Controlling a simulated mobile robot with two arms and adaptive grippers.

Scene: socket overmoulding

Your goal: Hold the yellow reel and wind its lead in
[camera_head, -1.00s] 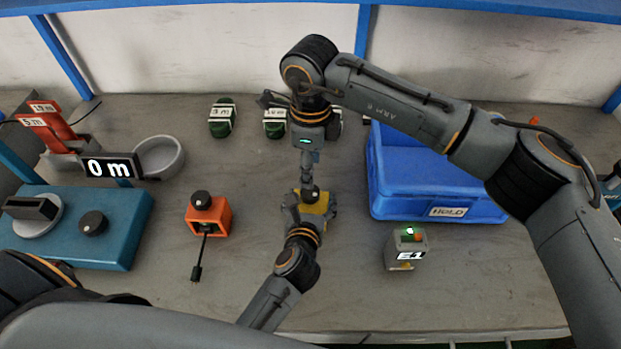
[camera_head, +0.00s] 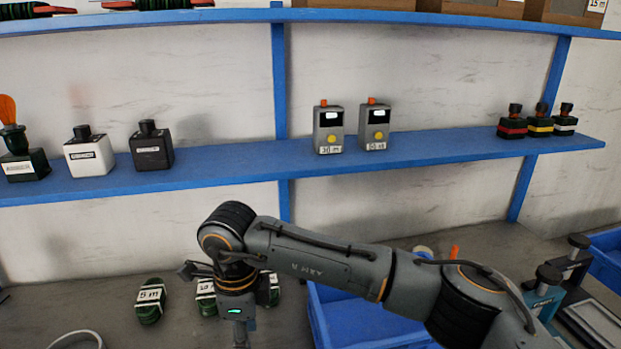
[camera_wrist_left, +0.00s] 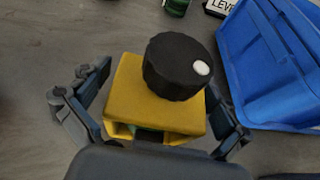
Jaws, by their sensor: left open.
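The yellow reel (camera_wrist_left: 140,92) sits between the fingers of my left gripper (camera_wrist_left: 157,110) in the left wrist view. The fingers stand apart on either side of it, and the gripper is open. A black knob (camera_wrist_left: 176,68) with a white dot is on top of the reel, and nothing covers it in this view. The reel's lead is not visible. The reel is outside the head view.
A blue shelf (camera_head: 235,176) above holds bottles, two grey meters (camera_head: 328,128) and small dark-capped jars (camera_head: 540,122).

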